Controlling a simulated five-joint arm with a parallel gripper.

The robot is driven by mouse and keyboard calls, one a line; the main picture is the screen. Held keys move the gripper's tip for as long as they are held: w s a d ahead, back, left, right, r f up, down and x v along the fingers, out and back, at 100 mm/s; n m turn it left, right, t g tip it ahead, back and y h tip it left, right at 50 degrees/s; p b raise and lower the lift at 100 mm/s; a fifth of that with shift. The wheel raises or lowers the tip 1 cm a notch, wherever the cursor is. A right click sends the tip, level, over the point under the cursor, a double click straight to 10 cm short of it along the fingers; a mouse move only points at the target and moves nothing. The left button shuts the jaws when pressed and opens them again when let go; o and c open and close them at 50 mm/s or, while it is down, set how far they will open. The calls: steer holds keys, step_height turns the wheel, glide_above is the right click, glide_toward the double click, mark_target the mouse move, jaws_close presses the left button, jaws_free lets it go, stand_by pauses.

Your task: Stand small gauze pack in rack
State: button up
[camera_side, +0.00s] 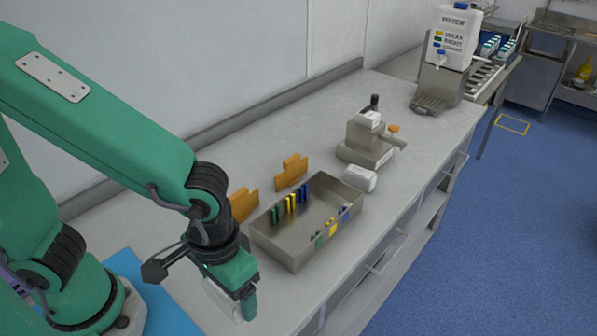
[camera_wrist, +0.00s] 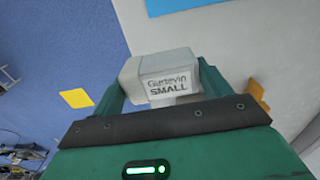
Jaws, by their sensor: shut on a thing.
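A pale pack printed "SMALL" (camera_wrist: 168,80) sits between the fingers of my gripper (camera_wrist: 163,90) in the wrist view. In the side view my gripper (camera_side: 238,296) points down over the near bench, left of and nearer than the metal tray-like rack, apart from it. The pack (camera_side: 219,297) shows there as a whitish edge, mostly hidden by the gripper. The rack (camera_side: 290,247) is an open metal box with green, yellow and blue dividers along two opposite sides. No pack is visible inside it.
A white block (camera_side: 360,179) lies beside the rack's far right corner. Two orange pieces (camera_side: 291,172) stand behind the rack. A metal device (camera_side: 367,145) and a water dispenser (camera_side: 452,40) stand farther back. A blue mat (camera_side: 150,290) lies near my base. The bench's front edge runs close by.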

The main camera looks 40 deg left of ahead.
steer(key=shift+w, duration=0.1)
steer(key=shift+w, duration=0.5)
steer(key=w+a, duration=0.4)
steer(key=w, duration=0.5)
steer(key=w+a, duration=0.4)
steer(key=w, duration=0.5)
steer(key=shift+w, duration=0.3)
steer(key=shift+f, duration=0.3)
steer(key=shift+f, duration=4.2)
